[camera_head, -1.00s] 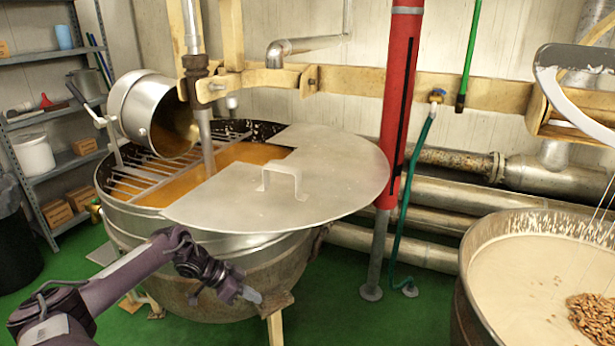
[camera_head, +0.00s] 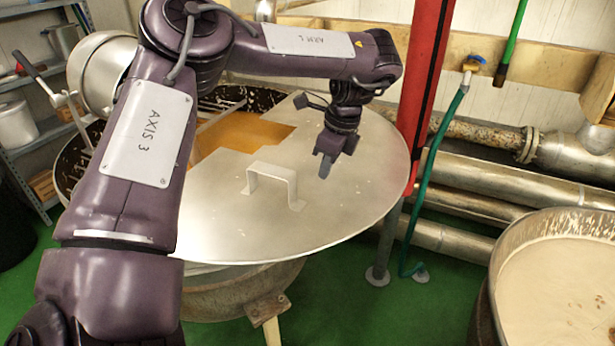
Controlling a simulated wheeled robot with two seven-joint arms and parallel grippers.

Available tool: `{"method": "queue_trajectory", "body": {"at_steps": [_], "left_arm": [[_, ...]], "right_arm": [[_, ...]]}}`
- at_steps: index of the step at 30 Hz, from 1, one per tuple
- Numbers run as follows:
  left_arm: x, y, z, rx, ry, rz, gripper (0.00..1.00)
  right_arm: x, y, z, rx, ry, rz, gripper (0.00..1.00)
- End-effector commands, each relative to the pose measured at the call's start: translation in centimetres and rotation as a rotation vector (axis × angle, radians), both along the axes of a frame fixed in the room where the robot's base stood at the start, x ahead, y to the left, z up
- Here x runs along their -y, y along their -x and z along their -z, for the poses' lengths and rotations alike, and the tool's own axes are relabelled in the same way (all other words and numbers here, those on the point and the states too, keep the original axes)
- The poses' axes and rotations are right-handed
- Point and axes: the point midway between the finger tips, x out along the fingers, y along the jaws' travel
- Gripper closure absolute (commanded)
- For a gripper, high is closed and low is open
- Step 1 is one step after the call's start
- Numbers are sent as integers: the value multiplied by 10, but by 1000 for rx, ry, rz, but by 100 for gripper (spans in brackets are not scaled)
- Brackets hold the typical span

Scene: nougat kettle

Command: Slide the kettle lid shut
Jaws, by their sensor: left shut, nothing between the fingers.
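The flat metal kettle lid (camera_head: 230,225) lies partly over the kettle and overhangs it on the right. Its raised handle (camera_head: 272,174) stands near the middle of the lid. The kettle (camera_head: 215,290) shows below the lid, and its opening at the back left shows orange-brown contents (camera_head: 238,134). My left gripper (camera_head: 325,168) is shut and empty, pointing down just right of the handle, over the lid. It looks apart from the handle; I cannot tell whether it touches the lid. My right gripper is not in view.
A red post (camera_head: 426,80) and a green hose (camera_head: 432,170) stand right of the lid. A vat of pale mixture (camera_head: 560,290) is at the right front. Large pipes (camera_head: 490,178) run along the wall. A metal pot (camera_head: 98,70) is at the back left.

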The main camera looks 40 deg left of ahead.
Motion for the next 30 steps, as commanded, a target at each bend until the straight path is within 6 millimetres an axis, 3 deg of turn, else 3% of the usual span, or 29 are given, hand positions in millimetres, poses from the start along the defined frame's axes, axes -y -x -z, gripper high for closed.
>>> {"method": "queue_trajectory", "body": {"at_steps": [3, 9, 16, 23, 30], "left_arm": [[8, -2, 8, -11, -11, 20, 100], [4, -1, 29, -10, -11, 19, 100], [-4, 2, 60, -9, -12, 20, 100], [-15, 7, 97, -14, -12, 21, 100], [-43, 15, 96, -10, -9, 17, 100]], "right_arm": [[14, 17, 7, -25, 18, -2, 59], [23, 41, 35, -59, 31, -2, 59], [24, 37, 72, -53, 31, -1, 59], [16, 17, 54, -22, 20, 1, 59], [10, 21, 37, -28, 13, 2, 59]]}}
